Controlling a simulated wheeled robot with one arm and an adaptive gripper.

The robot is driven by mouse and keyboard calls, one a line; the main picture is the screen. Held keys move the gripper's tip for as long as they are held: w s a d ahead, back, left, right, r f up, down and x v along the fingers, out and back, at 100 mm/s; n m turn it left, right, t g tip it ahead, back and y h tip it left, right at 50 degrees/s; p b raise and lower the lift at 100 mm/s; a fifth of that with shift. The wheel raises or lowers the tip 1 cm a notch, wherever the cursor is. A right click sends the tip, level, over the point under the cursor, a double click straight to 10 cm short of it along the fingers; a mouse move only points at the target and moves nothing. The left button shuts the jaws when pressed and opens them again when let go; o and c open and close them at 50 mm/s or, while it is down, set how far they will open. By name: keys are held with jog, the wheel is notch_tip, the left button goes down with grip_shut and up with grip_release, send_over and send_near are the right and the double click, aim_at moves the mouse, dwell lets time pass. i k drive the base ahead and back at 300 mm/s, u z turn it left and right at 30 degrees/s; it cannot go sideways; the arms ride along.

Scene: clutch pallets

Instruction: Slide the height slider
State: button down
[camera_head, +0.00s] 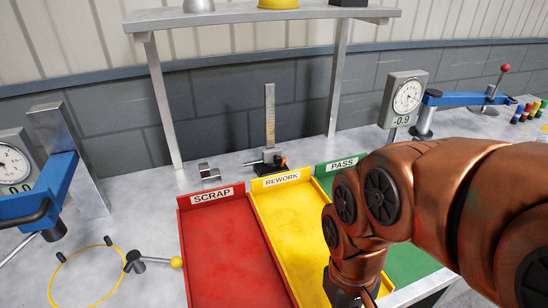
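A height gauge stands on the grey bench behind the yellow tray. My copper arm comes in from the right and bends down over the green and yellow trays, well in front of the gauge.
Red SCRAP (225,250), yellow REWORK (282,225) and green PASS (342,165) trays lie between my arm and the gauge. A raised metal shelf (240,14) stands over the gauge. Dial gauges with blue arms stand left (14,165) and right (405,97). A small metal block (209,174) sits left.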

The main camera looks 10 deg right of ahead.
aim_at(274, 155)
jog(key=z, duration=1.3)
jog(key=k, duration=0.95)
jog(key=u, duration=1.65)
jog(key=i, duration=0.5)
jog(key=z, duration=0.05)
